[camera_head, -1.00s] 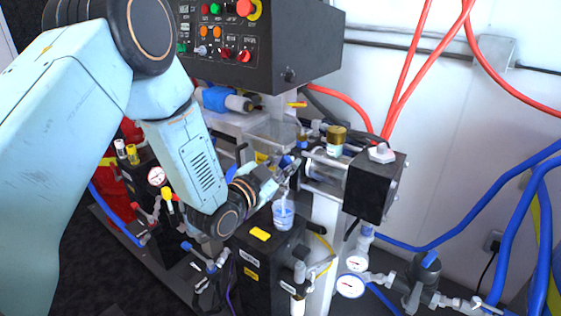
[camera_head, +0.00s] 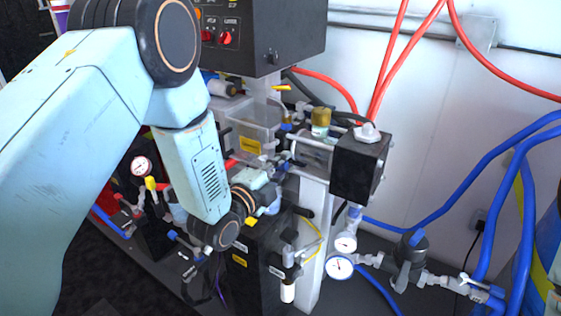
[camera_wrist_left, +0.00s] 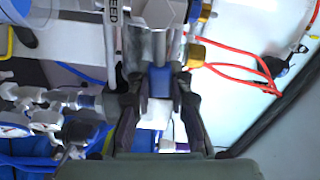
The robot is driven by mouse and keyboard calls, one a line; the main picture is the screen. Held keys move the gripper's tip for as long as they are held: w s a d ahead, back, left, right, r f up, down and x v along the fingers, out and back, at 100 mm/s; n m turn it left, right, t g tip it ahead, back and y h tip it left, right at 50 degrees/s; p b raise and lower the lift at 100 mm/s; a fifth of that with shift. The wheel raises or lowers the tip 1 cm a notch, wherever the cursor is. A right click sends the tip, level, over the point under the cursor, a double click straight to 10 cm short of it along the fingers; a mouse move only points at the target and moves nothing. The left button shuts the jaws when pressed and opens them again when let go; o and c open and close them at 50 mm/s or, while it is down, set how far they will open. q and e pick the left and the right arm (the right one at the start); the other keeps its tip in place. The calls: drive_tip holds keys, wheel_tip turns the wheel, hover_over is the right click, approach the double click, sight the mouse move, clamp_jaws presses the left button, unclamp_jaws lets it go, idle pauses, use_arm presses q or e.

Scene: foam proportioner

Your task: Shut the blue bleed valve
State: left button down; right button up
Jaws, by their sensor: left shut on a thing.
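My left gripper (camera_head: 282,168) reaches in from the left to the machine, beside the clear cylinder with metal rods. In the left wrist view, the left gripper (camera_wrist_left: 157,105) has its two dark fingers on either side of a small blue part, the blue bleed valve's handle (camera_wrist_left: 160,82), and is shut on it. A white piece shows just below the blue part between the fingers. A label ending in "EED" stands next to it. In the head view the fingers hide most of the handle. The right gripper is not in view.
A black block with a white knob (camera_head: 360,165) stands just right of the gripper. A clear bin with a yellow label (camera_head: 250,138) is behind it. Pressure gauges (camera_head: 340,267) sit low at right. Red hoses (camera_head: 390,60) and blue hoses (camera_head: 480,165) run along the white wall.

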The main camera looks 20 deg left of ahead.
use_arm(q)
drive_tip(key=shift+f+m, duration=0.55)
drive_tip(key=shift+m, duration=0.45)
drive_tip(key=c, duration=1.2)
unclamp_jaws()
drive_tip(key=v, duration=1.2)
